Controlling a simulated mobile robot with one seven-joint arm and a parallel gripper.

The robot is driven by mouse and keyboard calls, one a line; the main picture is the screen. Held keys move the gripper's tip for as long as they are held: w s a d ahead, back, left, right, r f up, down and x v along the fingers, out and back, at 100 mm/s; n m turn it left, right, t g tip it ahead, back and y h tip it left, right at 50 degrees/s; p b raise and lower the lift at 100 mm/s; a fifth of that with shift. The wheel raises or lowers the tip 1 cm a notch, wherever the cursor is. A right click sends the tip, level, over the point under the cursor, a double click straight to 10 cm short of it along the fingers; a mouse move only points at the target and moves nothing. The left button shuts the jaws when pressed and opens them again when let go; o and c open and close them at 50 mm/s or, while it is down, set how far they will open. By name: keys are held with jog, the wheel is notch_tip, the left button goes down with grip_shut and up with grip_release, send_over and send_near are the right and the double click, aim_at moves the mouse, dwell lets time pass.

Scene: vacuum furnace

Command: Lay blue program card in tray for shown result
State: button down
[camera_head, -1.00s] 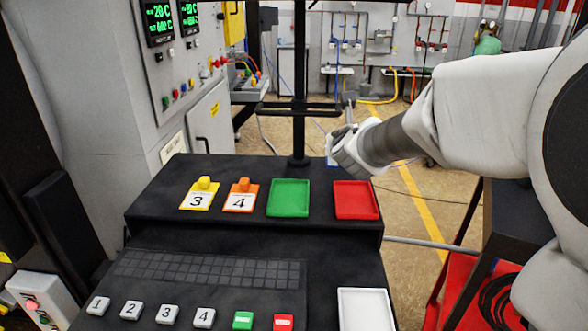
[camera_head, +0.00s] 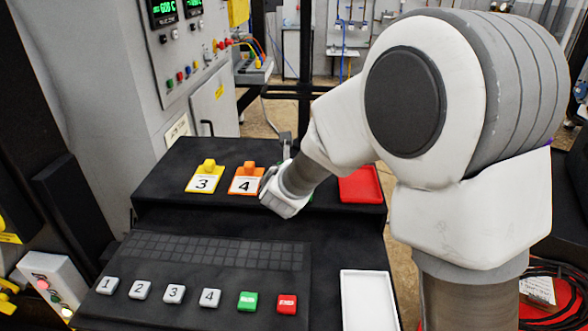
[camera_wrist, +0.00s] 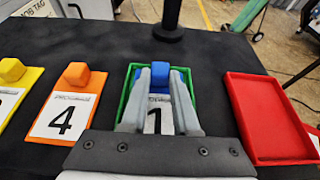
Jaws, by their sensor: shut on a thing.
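In the wrist view, my gripper (camera_wrist: 161,80) is shut on the blue knob (camera_wrist: 160,68) of the blue program card, whose white label (camera_wrist: 158,118) shows a 1. The card appears within the rim of the green tray (camera_wrist: 124,100); I cannot tell whether it touches the tray floor. The red tray (camera_wrist: 268,115) is empty on the right, and it also shows in the head view (camera_head: 361,186). In the head view my arm hides the card, my fingertips and nearly all of the green tray.
A yellow card 3 (camera_head: 205,180) and an orange card 4 (camera_head: 245,182) lie left of the green tray. A white tray (camera_head: 368,303) on the lower console is empty. Numbered, green and red buttons stand in front. Green-lit displays (camera_head: 163,12) are on the cabinet.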

jog(key=shift+f, duration=0.2)
jog(key=shift+f, duration=0.15)
jog(key=c, duration=0.7)
grip_release()
jog(key=shift+o, duration=0.2)
